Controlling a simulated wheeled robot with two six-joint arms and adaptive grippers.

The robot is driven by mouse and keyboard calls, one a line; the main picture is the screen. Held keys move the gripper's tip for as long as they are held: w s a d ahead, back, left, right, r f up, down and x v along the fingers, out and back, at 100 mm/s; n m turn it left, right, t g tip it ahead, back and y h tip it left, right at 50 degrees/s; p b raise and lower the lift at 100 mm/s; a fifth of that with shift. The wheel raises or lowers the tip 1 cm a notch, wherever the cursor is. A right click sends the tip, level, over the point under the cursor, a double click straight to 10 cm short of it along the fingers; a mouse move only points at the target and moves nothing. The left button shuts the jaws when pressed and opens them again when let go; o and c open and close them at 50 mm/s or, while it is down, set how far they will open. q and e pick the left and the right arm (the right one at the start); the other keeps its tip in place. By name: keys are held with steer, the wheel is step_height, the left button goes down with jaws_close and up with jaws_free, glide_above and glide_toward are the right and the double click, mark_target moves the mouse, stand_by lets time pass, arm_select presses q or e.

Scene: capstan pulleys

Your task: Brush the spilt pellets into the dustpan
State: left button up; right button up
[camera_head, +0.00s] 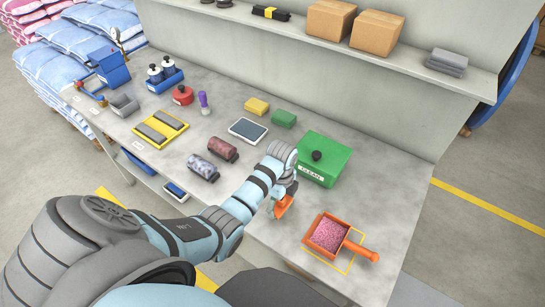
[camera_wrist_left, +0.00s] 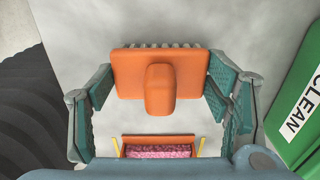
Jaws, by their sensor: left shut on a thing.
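The orange dustpan (camera_head: 350,250) lies at the table's near right inside a yellow outline, its handle pointing right. A layer of pink pellets (camera_head: 327,236) covers its floor. No loose pellets show on the bare tabletop. The dustpan also shows at the bottom of the left wrist view (camera_wrist_left: 160,139), with pink pellets in it (camera_wrist_left: 158,152). My left gripper (camera_head: 285,196) is shut on an orange brush (camera_head: 283,208), left of the dustpan and apart from it. In the left wrist view the brush (camera_wrist_left: 128,75) sits between the fingers, grey bristles at its far edge. My right gripper is out of view.
A green box marked CLEAN (camera_head: 323,158) stands just behind the dustpan and right of my left gripper. Two dark rollers (camera_head: 222,149), a scale (camera_head: 248,130), a yellow tray (camera_head: 160,128) and sponges (camera_head: 257,106) fill the left and middle. The table's right end is clear.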

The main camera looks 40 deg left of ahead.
mark_target(291, 216)
arm_select(q)
steer(key=d, duration=0.8)
steer(key=shift+s+a+f, duration=0.1)
steer(key=shift+a, duration=1.95)
steer(key=a, duration=0.6)
steer(key=shift+a, duration=0.35)
steer(key=a, duration=0.2)
steer(key=shift+a, duration=0.6)
steer(key=shift+s, duration=0.15)
steer(key=shift+s+d, duration=0.1)
steer(key=shift+s, duration=0.05)
steer(key=d, duration=0.3)
steer(key=shift+s+d, duration=0.1)
steer(key=shift+d, duration=0.2)
steer(key=d, duration=0.3)
steer(key=shift+w+d, duration=0.2)
steer(key=shift+d, duration=3.45)
steer(key=a, duration=0.3)
steer(key=shift+w+a, duration=0.1)
steer(key=shift+a, duration=0.2)
steer(key=a, duration=0.3)
steer(key=shift+a, duration=0.15)
steer(key=shift+s+a, duration=0.2)
steer(key=shift+a, duration=3.45)
step_height(291, 216, up, 7)
